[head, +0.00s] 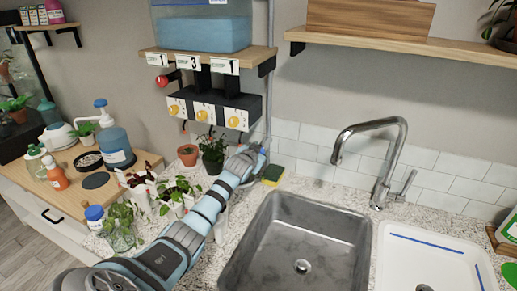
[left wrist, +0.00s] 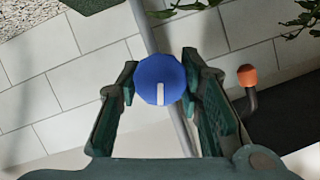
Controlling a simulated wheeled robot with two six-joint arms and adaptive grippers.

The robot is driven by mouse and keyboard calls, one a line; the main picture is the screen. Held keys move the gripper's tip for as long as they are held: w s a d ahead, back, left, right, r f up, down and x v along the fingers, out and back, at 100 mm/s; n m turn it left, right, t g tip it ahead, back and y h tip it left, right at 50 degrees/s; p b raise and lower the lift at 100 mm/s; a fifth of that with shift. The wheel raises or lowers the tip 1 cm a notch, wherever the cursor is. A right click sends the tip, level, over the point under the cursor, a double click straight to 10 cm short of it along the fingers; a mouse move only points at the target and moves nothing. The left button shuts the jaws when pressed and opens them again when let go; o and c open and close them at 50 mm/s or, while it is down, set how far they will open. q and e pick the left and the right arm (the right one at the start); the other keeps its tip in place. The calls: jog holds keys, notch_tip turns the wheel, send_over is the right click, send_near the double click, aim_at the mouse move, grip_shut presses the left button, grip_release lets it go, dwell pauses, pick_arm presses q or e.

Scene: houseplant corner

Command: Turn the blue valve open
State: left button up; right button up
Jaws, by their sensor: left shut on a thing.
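The blue valve (left wrist: 158,72) is a round blue knob in the left wrist view, with a white line pointing down toward my palm. It sits on a grey pipe (left wrist: 146,24) that runs along the tiled wall. My left gripper (left wrist: 160,80) is shut on the knob, one finger on each side. In the head view my left arm reaches across the counter to the wall, and the left gripper (head: 256,155) is at the foot of the vertical pipe (head: 270,70). The knob is mostly hidden there by the gripper. My right gripper is not in view.
A yellow-green sponge (head: 272,175) lies close to the gripper. Potted plants (head: 212,150) stand to its left, below a shelf with a water tank (head: 200,27). The sink (head: 297,245) and faucet (head: 372,135) are at right.

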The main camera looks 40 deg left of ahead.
pick_arm(q)
jog(key=shift+m+y, duration=0.6)
jog(key=shift+m, duration=0.4)
jog(key=shift+d+f+m+y+b, duration=0.15)
jog(key=shift+m+y+b, duration=0.3)
jog(key=shift+m+y, duration=0.4)
jog(key=m+y+b, duration=0.1)
jog(key=m+b, duration=0.2)
jog(key=shift+f+m+y, duration=0.15)
jog(key=shift+m+y, duration=0.2)
jog(key=shift+m+t+y+b, duration=0.6)
jog(key=shift+m+b, duration=1.15)
jog(key=shift+m, duration=0.05)
jog(key=o, duration=1.1)
jog(key=shift+o, duration=0.4)
